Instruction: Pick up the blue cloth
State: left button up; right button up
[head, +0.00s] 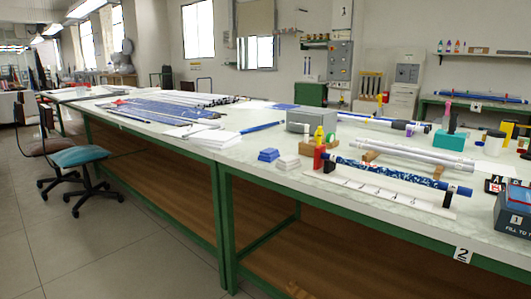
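A small blue folded stack that looks like the blue cloth (268,155) lies on the pale worktop near its front edge, in the middle of the head view. A similar white stack (288,162) lies just to its right. Neither of my grippers shows in the head view, and nothing is touching the blue stack.
The long green-framed workbench (215,145) runs across the view. A grey box (312,121) stands behind the stacks. Red and yellow bottles (319,145) and a blue-patterned rod on a white rack are to the right. Chairs (80,157) stand at left; the floor (110,250) in front is clear.

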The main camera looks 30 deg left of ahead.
aim_at(270, 154)
jog(key=i+j+z, duration=0.1)
jog(key=j+z, duration=0.3)
jog(key=j, duration=1.85)
